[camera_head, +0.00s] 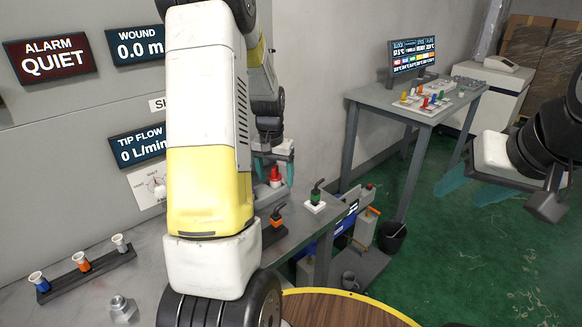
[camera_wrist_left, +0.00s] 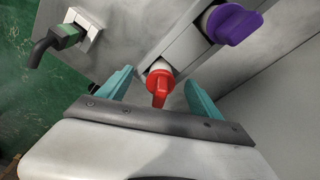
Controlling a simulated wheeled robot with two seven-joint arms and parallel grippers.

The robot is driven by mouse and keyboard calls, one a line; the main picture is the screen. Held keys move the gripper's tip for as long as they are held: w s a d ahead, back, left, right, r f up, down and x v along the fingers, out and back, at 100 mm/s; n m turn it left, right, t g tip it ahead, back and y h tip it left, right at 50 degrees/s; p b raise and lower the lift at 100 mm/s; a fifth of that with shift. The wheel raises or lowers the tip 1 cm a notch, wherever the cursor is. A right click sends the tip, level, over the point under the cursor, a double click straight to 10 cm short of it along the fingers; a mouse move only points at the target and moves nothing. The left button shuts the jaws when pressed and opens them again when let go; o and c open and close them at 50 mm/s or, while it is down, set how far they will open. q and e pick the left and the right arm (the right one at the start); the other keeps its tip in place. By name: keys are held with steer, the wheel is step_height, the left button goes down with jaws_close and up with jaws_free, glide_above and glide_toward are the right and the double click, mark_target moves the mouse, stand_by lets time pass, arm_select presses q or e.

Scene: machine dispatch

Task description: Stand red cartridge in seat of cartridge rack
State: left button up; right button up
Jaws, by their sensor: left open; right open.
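A red piece with a flat grip and a white collar (camera_wrist_left: 159,86), which looks like the red cartridge, sits in a long grey block (camera_wrist_left: 185,52); a purple piece (camera_wrist_left: 234,24) sits in the same block. The red piece also shows in the head view (camera_head: 275,174). My left gripper (camera_head: 273,168) is open over it, and in the left wrist view its teal fingers (camera_wrist_left: 160,92) stand on either side of the red piece, apart from it. How deep the red piece sits is hidden. My right gripper (camera_head: 471,188) is open and empty over the floor at right.
A dark rack (camera_head: 88,276) with blue, orange and grey-banded pieces lies at lower left, near a metal nut (camera_head: 122,308). Orange (camera_head: 276,218) and green (camera_head: 315,196) plugs stand right of my left arm. A far table (camera_head: 425,113) holds small coloured pieces and a screen.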

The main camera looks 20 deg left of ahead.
mark_target(276, 166)
stand_by(0.6)
arm_select(q)
steer(key=shift+r, duration=3)
steer(key=shift+s+d+r, duration=0.15)
steer(key=shift+d+r, duration=0.05)
steer(key=shift+r, duration=0.15)
steer(key=s+d+r+t+h, duration=0.1)
steer(key=s+d+r+t, duration=0.2)
steer(key=s+d+r, duration=0.6)
steer(key=s+d+r+t, duration=0.1)
steer(key=s+r, duration=0.1)
steer(key=s, duration=0.5)
steer(key=s+d+r+h, duration=0.1)
steer(key=s+d+r, duration=0.1)
steer(key=s, duration=0.5)
steer(key=shift+d+r+m+t, duration=0.2)
steer(key=shift+r+m+t, duration=0.15)
steer(key=shift+r, duration=0.25)
